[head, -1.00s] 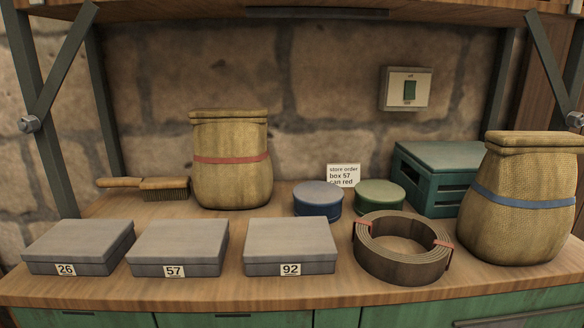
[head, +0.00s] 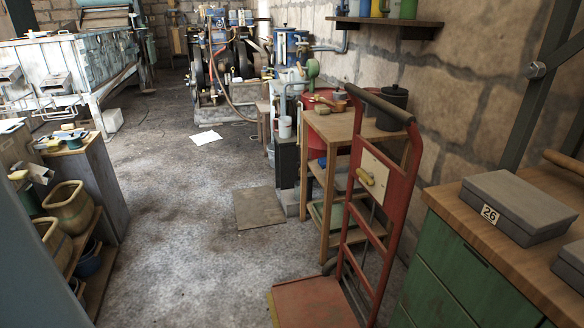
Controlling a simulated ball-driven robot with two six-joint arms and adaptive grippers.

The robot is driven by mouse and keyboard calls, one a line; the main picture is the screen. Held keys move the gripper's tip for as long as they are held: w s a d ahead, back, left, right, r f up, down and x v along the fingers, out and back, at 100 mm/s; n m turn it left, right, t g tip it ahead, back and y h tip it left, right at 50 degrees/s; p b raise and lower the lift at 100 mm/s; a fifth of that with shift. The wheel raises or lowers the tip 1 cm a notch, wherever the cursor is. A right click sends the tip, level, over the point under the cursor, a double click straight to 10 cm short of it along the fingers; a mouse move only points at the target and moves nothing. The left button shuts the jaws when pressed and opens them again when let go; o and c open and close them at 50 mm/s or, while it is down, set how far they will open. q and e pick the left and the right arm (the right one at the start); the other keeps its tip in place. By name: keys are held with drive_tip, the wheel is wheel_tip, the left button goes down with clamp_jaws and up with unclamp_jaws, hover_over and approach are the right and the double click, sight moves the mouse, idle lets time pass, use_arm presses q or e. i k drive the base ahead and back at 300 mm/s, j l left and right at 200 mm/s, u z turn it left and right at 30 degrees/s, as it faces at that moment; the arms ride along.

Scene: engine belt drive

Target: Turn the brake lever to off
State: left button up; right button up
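A red hand truck (head: 385,215) stands upright in the right half of the head view, in front of a wooden stand. Neither of my grippers is in view.
The green bench (head: 470,280) with grey box 26 (head: 518,207) is at the right. The hand truck's red base plate (head: 312,303) lies on the floor. A mat (head: 259,208) and a paper (head: 205,138) lie farther back.

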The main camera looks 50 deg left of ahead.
sight(367, 178)
drive_tip(key=u, duration=1.2)
drive_tip(key=i+j+z, duration=0.1)
drive_tip(key=j, duration=0.25)
drive_tip(key=i+j+z, duration=0.1)
drive_tip(key=j, duration=0.25)
drive_tip(key=i, duration=0.05)
